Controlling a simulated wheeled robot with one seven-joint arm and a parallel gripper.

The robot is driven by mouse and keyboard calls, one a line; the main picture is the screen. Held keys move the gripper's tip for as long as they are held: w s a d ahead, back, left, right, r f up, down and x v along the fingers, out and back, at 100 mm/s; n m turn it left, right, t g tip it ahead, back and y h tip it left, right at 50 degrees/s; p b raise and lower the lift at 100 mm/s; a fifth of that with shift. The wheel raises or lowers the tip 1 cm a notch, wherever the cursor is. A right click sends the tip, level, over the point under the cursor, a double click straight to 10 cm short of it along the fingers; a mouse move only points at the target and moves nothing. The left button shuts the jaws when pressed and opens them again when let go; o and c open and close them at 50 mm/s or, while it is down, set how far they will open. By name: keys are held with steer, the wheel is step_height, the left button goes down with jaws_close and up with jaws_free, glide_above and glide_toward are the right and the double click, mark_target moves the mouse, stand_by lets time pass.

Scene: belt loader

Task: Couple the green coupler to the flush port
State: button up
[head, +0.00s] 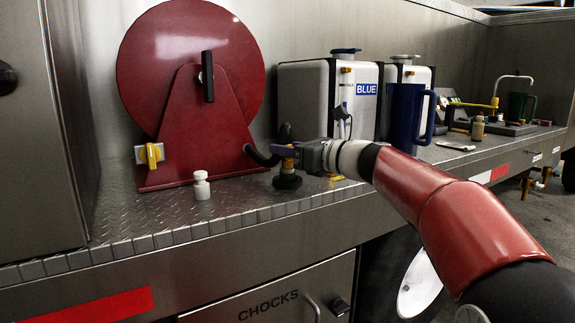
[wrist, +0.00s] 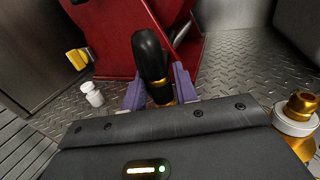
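My gripper (head: 289,152) is low over the metal deck, in front of the red hose reel. In the wrist view its two purple fingers (wrist: 159,90) stand on either side of a black hose end with a gold ring, closed on it. The green coupler (head: 287,181) shows in the head view as a dark green collar below the fingers, with brass above it, upright and close to the deck. Whether it touches the deck or a fitting is unclear. A brass fitting with a white ring (wrist: 295,122) stands to the right in the wrist view; I cannot tell whether it is the flush port.
The red hose reel (head: 190,75) with a yellow valve handle (head: 150,154) stands behind. A small white bottle (head: 201,186) is on the deck to the left. A blue jug (head: 402,112) and a tank labelled BLUE (head: 310,95) stand at right. Deck between bottle and gripper is clear.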

jaws_close()
steer(key=shift+r, duration=0.1)
step_height(320, 180, up, 20)
steer(key=p, duration=0.3)
stand_by(0.4)
